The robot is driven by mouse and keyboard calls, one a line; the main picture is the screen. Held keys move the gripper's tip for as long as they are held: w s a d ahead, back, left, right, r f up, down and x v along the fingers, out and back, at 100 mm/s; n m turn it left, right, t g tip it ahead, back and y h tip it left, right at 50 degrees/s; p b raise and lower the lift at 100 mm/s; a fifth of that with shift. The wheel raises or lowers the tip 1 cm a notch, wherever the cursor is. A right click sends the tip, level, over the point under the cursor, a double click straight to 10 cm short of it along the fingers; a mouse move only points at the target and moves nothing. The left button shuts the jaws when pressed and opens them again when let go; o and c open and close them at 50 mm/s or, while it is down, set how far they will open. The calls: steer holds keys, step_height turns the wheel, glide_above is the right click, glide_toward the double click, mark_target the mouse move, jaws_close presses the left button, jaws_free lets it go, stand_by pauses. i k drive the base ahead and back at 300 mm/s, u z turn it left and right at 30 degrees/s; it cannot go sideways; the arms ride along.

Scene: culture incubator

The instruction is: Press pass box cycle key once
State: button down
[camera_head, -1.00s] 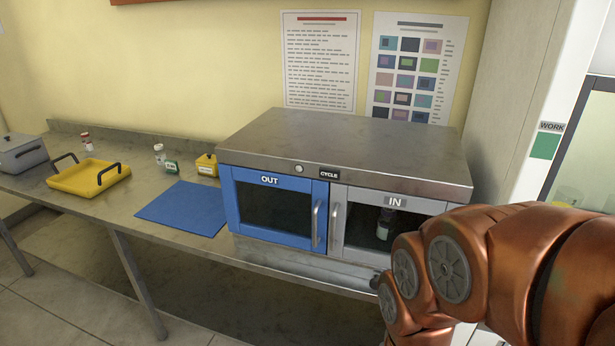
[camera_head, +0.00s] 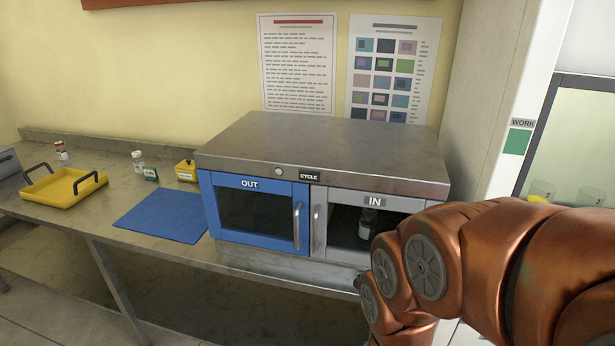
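The pass box (camera_head: 330,145) is a grey metal cabinet on the bench. Its blue OUT door (camera_head: 254,241) is on the left and its grey IN door (camera_head: 317,222) on the right; both look shut. The cycle key (camera_head: 279,171) is a small round pale button on the front strip above the doors, just left of the black CYCLE label (camera_head: 310,176). A dark bottle (camera_head: 364,224) shows behind the IN window. My copper-coloured arm covers the lower right of the pass box. My gripper is not in view.
A blue mat (camera_head: 162,215) lies on the bench (camera_head: 105,207) left of the pass box. A yellow tray (camera_head: 62,190), small bottles (camera_head: 138,161) and a yellow box (camera_head: 186,170) stand further left. A wall panel (camera_head: 485,110) rises on the right.

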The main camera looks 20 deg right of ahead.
mark_target(306, 176)
steer(key=u, duration=2.45)
steer(key=i, duration=1.7)
steer(key=z, duration=3.25)
